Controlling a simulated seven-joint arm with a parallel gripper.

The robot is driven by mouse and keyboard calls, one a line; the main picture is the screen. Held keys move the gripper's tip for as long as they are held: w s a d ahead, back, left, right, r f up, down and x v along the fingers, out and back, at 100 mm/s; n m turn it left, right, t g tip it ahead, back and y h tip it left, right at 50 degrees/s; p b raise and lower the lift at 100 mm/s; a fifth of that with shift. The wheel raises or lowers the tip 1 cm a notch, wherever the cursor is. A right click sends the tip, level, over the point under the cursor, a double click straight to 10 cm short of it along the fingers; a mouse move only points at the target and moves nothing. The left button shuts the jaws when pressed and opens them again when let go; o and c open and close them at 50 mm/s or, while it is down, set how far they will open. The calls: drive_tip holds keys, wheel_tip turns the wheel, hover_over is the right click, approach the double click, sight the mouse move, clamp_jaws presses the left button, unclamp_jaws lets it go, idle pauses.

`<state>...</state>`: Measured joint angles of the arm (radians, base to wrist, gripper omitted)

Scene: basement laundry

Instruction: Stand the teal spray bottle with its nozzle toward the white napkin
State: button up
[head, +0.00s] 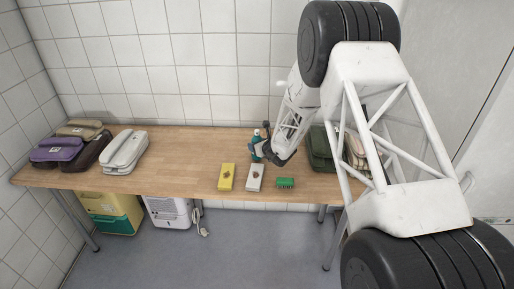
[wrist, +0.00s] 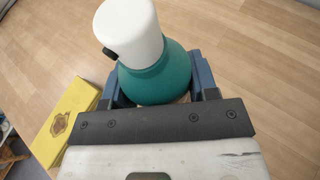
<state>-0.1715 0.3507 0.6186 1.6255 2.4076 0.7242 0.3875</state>
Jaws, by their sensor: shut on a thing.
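The teal spray bottle (wrist: 155,75) has a white head (wrist: 128,28) and a small black nozzle (wrist: 110,53). In the wrist view the nozzle points to the lower left, on the side where the yellow napkin lies. My gripper (wrist: 157,90) is shut around the teal body. In the head view, the bottle (head: 256,138) looks roughly upright at my gripper (head: 263,150), behind the napkins. Whether its base touches the table I cannot tell. The white napkin (head: 256,184) lies flat with a brown emblem, in front of the bottle. It does not show in the wrist view.
The yellow napkin (head: 226,180) lies left of the white one, a green brush (head: 285,182) right of it. A white telephone-like object (head: 124,150) and several bags (head: 58,150) stand left. A dark green bag (head: 320,148) stands close right. The table's (head: 185,165) middle left is clear.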

drive_tip(key=shift+f, duration=0.55)
drive_tip(key=shift+f, duration=0.1)
drive_tip(key=o, duration=1.1)
drive_tip(key=shift+s+d+r, duration=0.15)
drive_tip(key=shift+d+r, duration=0.05)
drive_tip(key=shift+v, duration=5.8)
drive_tip(key=shift+a+f, duration=0.1)
